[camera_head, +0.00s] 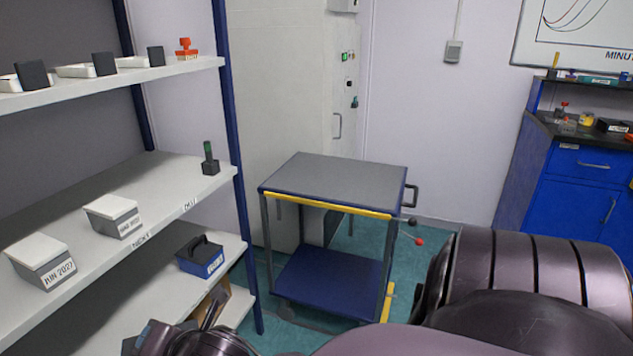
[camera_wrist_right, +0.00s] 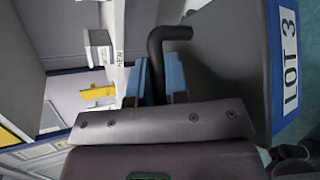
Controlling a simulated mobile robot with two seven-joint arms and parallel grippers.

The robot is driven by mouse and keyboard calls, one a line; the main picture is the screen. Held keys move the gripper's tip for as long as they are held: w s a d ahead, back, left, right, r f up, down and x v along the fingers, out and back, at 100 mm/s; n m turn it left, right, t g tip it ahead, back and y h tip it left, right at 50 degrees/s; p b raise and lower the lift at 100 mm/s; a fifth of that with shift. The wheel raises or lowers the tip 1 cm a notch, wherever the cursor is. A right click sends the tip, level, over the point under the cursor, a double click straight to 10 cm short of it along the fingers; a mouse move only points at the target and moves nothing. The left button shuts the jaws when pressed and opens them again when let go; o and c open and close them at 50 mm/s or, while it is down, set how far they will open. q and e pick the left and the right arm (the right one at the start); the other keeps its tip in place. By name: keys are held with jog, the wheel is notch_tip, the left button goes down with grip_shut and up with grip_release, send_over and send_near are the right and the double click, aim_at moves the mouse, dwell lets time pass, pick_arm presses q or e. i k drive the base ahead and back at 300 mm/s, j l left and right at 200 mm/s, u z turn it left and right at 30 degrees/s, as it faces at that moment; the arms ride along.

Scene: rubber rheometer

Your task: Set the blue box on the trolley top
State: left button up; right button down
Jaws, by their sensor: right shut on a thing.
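In the right wrist view, a dark grey box with a blue front (camera_wrist_right: 266,118) and a white "LOT 3" label fills the right side. My right gripper (camera_wrist_right: 158,80) is shut on its bent black handle, the blue-lined fingers on either side. In the head view, a dark box with a blue, labelled front (camera_head: 201,257) is on a lower shelf; I cannot tell whether it is the same box. The trolley (camera_head: 335,172) has a bare grey top with a yellow front edge. No gripper fingers show clearly in the head view.
The shelf unit (camera_head: 238,190) at left holds several lidded boxes and a small dark stand (camera_head: 210,160). A tall white cabinet (camera_head: 285,110) stands behind the trolley. A blue bench (camera_head: 580,185) is at right. My arm links cover the lower right.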

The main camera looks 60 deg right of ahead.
aim_at(356, 179)
jog(key=l+z, duration=0.2)
jog(key=z, duration=0.25)
jog(key=i+l+z, duration=0.1)
jog(key=z, duration=0.35)
jog(key=i+l+z, duration=0.65)
jog(key=i+l, duration=0.15)
jog(key=i, duration=0.2)
jog(key=i+l, duration=0.25)
jog(key=i, duration=0.15)
jog(key=z, duration=0.05)
